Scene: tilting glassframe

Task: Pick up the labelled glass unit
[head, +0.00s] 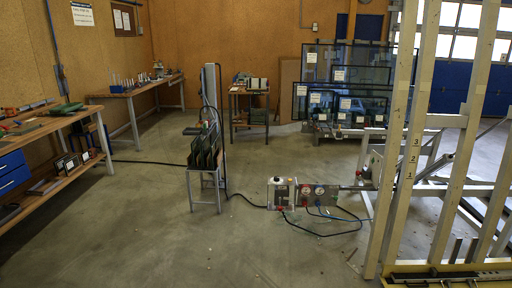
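Several dark-framed glass units (365,74) with white paper labels stand on a low rack at the back right in the head view. They lean one behind another, larger ones behind and smaller ones in front. I cannot tell which one is the task's labelled glass unit. A further group of smaller glass panes (205,147) stands upright on a small metal stand near the middle; no labels can be made out on them. Neither of my grippers is in view.
A white wooden tilting frame (402,140) with numbered posts fills the right side, partly hiding the rack. A control box (281,192) with hoses and cables lies on the floor. Workbenches (62,120) line the left. Open concrete floor (130,225) lies in front.

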